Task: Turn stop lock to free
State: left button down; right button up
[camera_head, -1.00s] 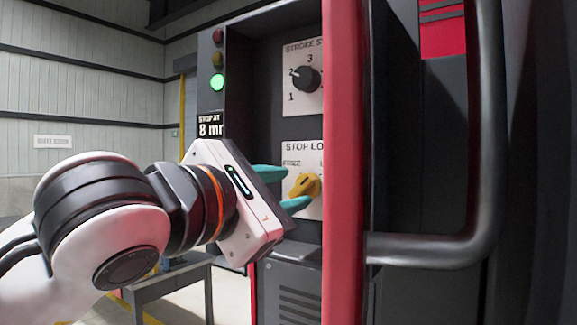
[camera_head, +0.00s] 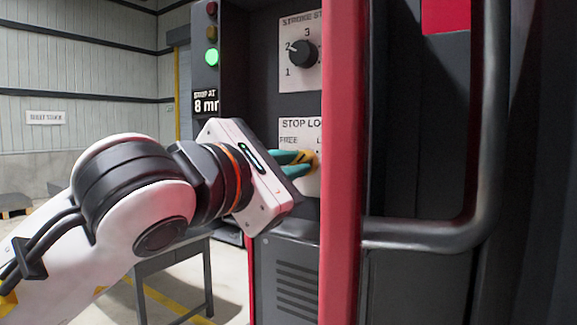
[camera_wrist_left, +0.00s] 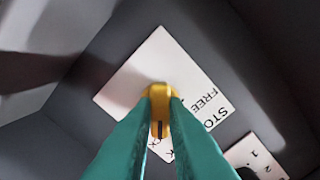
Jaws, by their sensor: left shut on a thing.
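The stop lock is a yellow knob (camera_head: 309,157) on a white plate (camera_head: 300,127) marked STOP LO and FREE; the red post hides the plate's right part. The knob also shows in the left wrist view (camera_wrist_left: 159,100), with a dark line on it. My left gripper (camera_head: 304,163) has teal fingers, one on each side of the knob, shut on it. In the left wrist view my left gripper (camera_wrist_left: 160,112) covers part of the plate's lettering. My right gripper is in no view.
A red post (camera_head: 342,160) and a dark handle bar (camera_head: 440,235) stand just right of the knob. Above is the stroke dial (camera_head: 302,54), pointing near 2. A green lamp (camera_head: 212,57) is lit at the upper left. A grey table (camera_head: 175,255) stands behind my arm.

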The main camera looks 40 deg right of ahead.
pick_arm(q)
jog(key=shift+f+n+b, duration=0.2)
jog(key=shift+n+b, duration=0.1)
jog(key=shift+b, duration=0.35)
jog(key=n+b, duration=0.9)
jog(key=b, duration=0.3)
jog(key=shift+b, duration=0.3)
jog(key=n+b, duration=0.3)
jog(key=n, duration=0.1)
jog(key=shift+n+b, duration=0.3)
jog(key=shift+r+n+b, duration=0.15)
jog(key=shift+n+b, duration=1)
jog(key=shift+n, duration=0.65)
jog(key=c, duration=1.4)
grip_release()
jog(key=shift+w, duration=0.1)
jog(key=shift+c, duration=0.2)
